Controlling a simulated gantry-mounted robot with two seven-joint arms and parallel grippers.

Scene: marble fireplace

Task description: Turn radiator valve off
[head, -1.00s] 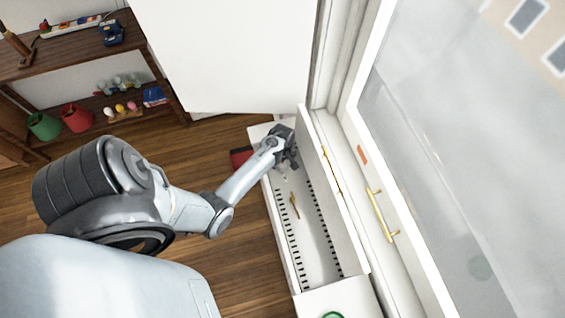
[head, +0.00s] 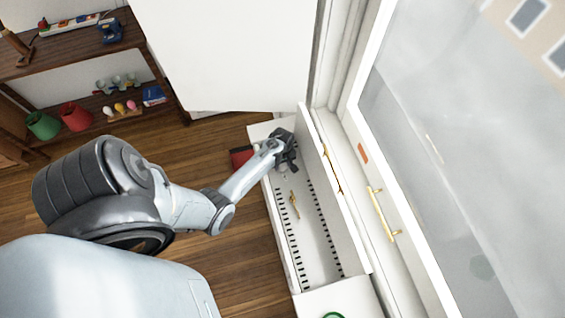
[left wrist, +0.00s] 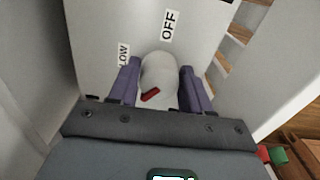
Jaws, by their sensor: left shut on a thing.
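The radiator valve is a white rounded knob (left wrist: 158,72) with a red mark on its near side, seen in the left wrist view. It sits between the two purple fingers of my left gripper (left wrist: 160,84), which is shut on it. The red mark lies slanted at the knob's lower left. A white panel beyond the knob carries the labels "OFF" (left wrist: 168,25) and "LOW" (left wrist: 124,55). In the head view my left gripper (head: 287,160) is at the far end of the white radiator unit (head: 322,262), and the arm hides the knob. My right gripper is not in view.
The radiator's raised white panel (head: 335,185) and the window with a gold handle (head: 382,213) stand right of my arm. A small gold piece (head: 294,205) lies on the unit. A dark wooden shelf (head: 60,60) stands at the left. Wooden floor is open between them.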

